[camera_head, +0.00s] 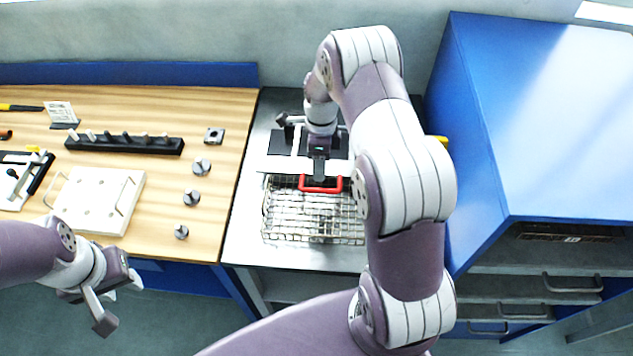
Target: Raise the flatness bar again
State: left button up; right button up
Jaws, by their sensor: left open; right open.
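The flatness bar (282,165) is a pale flat bar lying across the far part of the wire mesh belt (300,222), on the grey metal bench. A red handle (322,187) shows at its near side. My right gripper (319,176) is open and points down right at the red handle; I cannot tell whether its fingers straddle or touch it. My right arm hides the right end of the bar and part of the mesh. My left gripper (118,302) is open and empty, low at the left in front of the wooden table.
The wooden table (222,140) at left holds a black peg rack (125,143), a white board with handles (98,197) and several small metal knobs. A blue cabinet (560,120) with drawers stands at right. A wall closes off the back.

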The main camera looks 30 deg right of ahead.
aim_at(318, 189)
jog(key=f, duration=0.2)
jog(key=s+a+f+p, duration=0.1)
jog(key=shift+a+f, duration=0.1)
notch_tip(318, 189, down, 2)
jog(key=shift+f, duration=0.1)
jog(key=shift+d+f, duration=0.25)
jog(key=shift+f, duration=0.05)
jog(key=shift+s+a+r, duration=0.1)
jog(key=shift+a, duration=0.05)
jog(key=shift+c, duration=0.6)
jog(key=c, duration=0.6)
pick_arm(q)
jog(key=shift+s+a+r, duration=0.1)
jog(key=shift+a+r, duration=0.1)
jog(key=shift+r, duration=0.9)
pick_arm(e)
grip_shut()
